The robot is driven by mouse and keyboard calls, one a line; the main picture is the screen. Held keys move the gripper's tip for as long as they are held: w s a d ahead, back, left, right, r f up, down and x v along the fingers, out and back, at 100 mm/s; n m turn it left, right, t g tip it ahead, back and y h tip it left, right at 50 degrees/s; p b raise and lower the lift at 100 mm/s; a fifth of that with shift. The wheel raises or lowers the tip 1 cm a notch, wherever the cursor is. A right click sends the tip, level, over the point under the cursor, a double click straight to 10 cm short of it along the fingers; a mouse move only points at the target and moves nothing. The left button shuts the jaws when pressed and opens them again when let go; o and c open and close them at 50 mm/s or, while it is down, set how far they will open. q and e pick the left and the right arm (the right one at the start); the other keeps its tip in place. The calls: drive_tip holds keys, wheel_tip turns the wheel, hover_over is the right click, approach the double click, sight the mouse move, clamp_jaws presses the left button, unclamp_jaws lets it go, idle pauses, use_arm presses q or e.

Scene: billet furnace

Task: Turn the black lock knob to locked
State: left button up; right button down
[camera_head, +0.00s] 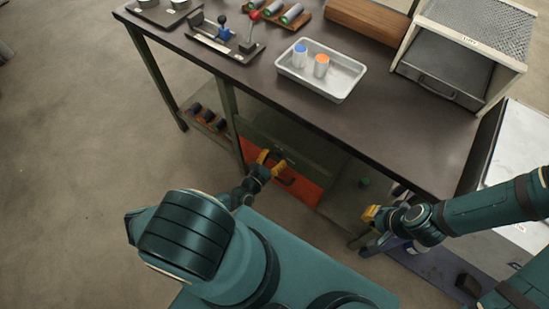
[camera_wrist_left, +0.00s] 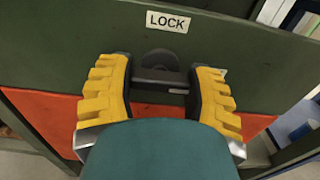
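The black lock knob (camera_wrist_left: 160,60) is on the dark green panel under a white LOCK label (camera_wrist_left: 168,21) in the left wrist view. It has a round base and a dark bar lying about level in the picture. My left gripper (camera_wrist_left: 160,75) is at the panel with its yellow fingers spread, one on each side of the knob. The bar's ends are close to the finger pads; contact is unclear. In the head view my left gripper (camera_head: 271,162) is in front of the bench and hides the knob. My right gripper (camera_head: 371,214) is away to the right; its opening is unclear.
A red drawer (camera_head: 310,190) is below the panel. The bench top (camera_head: 390,125) overhangs it and carries a metal tray (camera_head: 330,88) with two capped pieces. A LIFT-labelled mesh-topped box (camera_head: 450,65) is at the back right. The floor at left is clear.

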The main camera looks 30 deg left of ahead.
use_arm(q)
drive_tip(key=shift+c, duration=1.4)
drive_tip(key=shift+n, duration=0.4)
drive_tip(key=n+p, duration=0.1)
drive_tip(key=n, duration=0.1)
drive_tip(key=shift+n, duration=0.4)
drive_tip(key=n, duration=0.3)
drive_tip(key=shift+n, duration=0.3)
drive_tip(key=n+b, duration=0.1)
drive_tip(key=n, duration=0.4)
drive_tip(key=shift+f, duration=0.15)
drive_tip(key=n+b, duration=0.2)
drive_tip(key=n, duration=0.3)
drive_tip(key=shift+n, duration=0.4)
